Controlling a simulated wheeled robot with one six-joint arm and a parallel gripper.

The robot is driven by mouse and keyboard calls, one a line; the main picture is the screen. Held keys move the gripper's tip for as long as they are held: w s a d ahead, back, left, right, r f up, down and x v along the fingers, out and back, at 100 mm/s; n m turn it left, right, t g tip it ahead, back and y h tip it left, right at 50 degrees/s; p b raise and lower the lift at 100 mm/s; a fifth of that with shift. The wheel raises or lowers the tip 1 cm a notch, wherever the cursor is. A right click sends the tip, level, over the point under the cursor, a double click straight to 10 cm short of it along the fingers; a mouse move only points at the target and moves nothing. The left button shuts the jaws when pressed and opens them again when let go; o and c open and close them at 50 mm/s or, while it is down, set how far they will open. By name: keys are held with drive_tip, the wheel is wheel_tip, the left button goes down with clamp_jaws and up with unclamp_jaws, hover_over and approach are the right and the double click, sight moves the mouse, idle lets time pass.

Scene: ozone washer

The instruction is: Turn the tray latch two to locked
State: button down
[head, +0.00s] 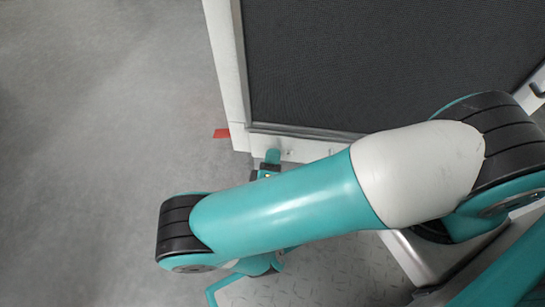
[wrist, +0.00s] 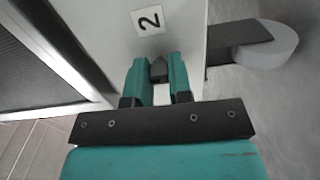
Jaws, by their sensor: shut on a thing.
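In the wrist view a small dark latch knob (wrist: 158,70) sits on a pale panel, just below a white label with the number 2 (wrist: 149,19). The two teal fingers of my gripper (wrist: 158,78) are on either side of the knob and shut on it. Most of the knob is hidden between the fingers, so its turn angle cannot be told. In the head view my gripper (head: 268,165) is at the lower edge of the white-framed unit, partly behind my arm; the latch cannot be made out there.
A dark mesh panel in a white frame (head: 238,80) fills the upper right of the head view. A red piece (head: 221,133) sticks out at its lower left corner. In the wrist view a dark bar with a rounded grey end (wrist: 270,44) is right of the label. Grey floor (head: 90,120) is clear.

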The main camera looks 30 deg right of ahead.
drive_tip(key=shift+n, duration=0.3)
drive_tip(key=c, duration=1)
unclamp_jaws()
drive_tip(key=shift+c, duration=0.2)
